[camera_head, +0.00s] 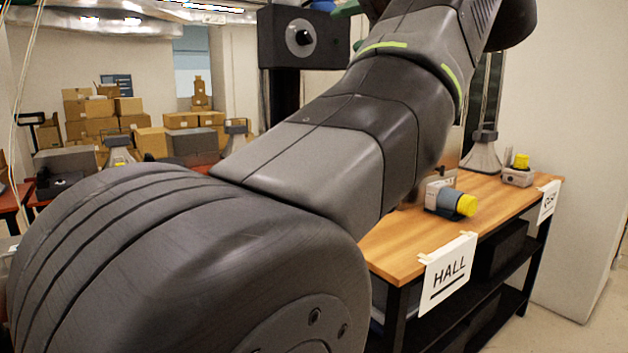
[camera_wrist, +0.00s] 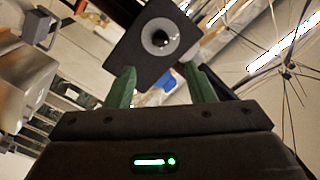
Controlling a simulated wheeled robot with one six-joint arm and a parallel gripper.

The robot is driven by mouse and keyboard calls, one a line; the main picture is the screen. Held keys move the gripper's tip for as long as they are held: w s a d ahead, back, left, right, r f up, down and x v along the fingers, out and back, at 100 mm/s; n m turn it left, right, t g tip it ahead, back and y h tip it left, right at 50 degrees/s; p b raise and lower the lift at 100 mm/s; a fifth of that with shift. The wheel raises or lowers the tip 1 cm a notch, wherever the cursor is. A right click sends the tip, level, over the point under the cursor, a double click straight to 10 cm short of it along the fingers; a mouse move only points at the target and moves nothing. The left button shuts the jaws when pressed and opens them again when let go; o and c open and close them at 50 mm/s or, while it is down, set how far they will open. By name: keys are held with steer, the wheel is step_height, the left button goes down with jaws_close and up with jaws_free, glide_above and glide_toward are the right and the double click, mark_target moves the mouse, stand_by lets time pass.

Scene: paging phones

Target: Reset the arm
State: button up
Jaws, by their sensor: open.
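My arm crosses the head view from the lower left to the top and hides much of the table. My gripper (camera_wrist: 160,88) shows in the wrist view as two green fingers set wide apart, open with nothing between them. The wrist view looks upward past the fingers at a dark box with a round grey speaker cone (camera_wrist: 158,38). A similar dark box with a round cone (camera_head: 302,38) stands behind my arm in the head view. A green fingertip may show beside it at the top edge; the rest of the gripper is hidden there.
A wooden table (camera_head: 405,245) with a HALL sign (camera_head: 448,272) stands at the right. On it are a grey device with a yellow end (camera_head: 450,201) and a small yellow-topped device (camera_head: 519,171). Cardboard boxes (camera_head: 100,120) are stacked at the back left. A pale wall (camera_head: 592,150) rises at the right.

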steer(key=shift+p+x, duration=0.75)
steer(key=shift+x, duration=4.85)
steer(key=shift+s+d, duration=0.1)
steer(key=shift+s, duration=0.05)
steer(key=b, duration=0.2)
glide_toward(308, 35)
steer(key=p+x, duration=0.2)
steer(key=x, duration=0.7)
steer(key=shift+f, duration=0.2)
steer(key=shift+r+m+p, duration=0.2)
steer(key=shift+m+p, duration=0.4)
steer(key=shift+p, duration=0.3)
steer(key=shift+s+r+m+p, duration=0.1)
steer(key=shift+s+m+p, duration=0.05)
steer(key=shift+m+p, duration=0.75)
steer(key=m+p, duration=0.5)
steer(key=m, duration=0.1)
steer(key=shift+m+p, duration=0.65)
steer(key=shift+m, duration=0.05)
